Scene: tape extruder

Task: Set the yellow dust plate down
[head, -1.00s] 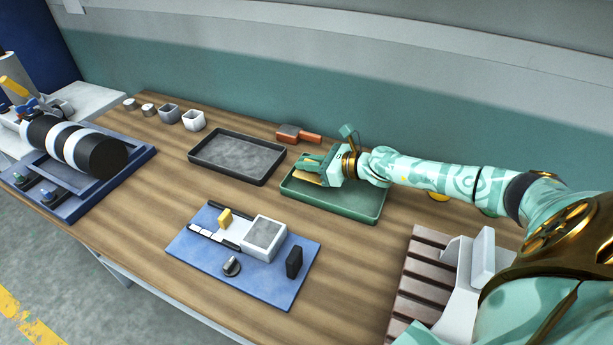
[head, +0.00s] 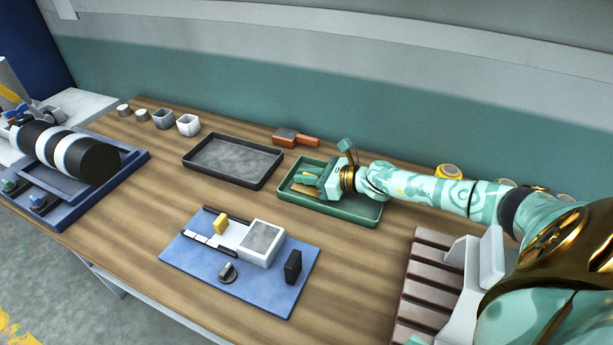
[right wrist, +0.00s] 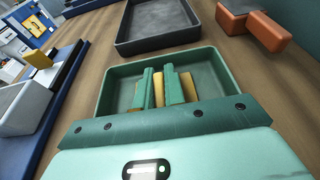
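The yellow dust plate (head: 297,194) is low in the green tray (head: 352,212), partly hidden by my right gripper (head: 304,178). In the right wrist view, yellow parts of the plate (right wrist: 188,86) show on both sides of the fingers and between them. The right gripper (right wrist: 160,86) points down into the green tray (right wrist: 108,88) with its two green fingers apart, over the plate. Whether the fingers touch the plate is hard to tell. My left gripper is not in view.
A dark grey tray (head: 232,160) stands left of the green tray, with an orange-handled brush (head: 296,138) behind. A blue board (head: 235,275) with a grey-topped block lies in front. A slatted brown rack (head: 425,275) is at the right. Bare wood lies between them.

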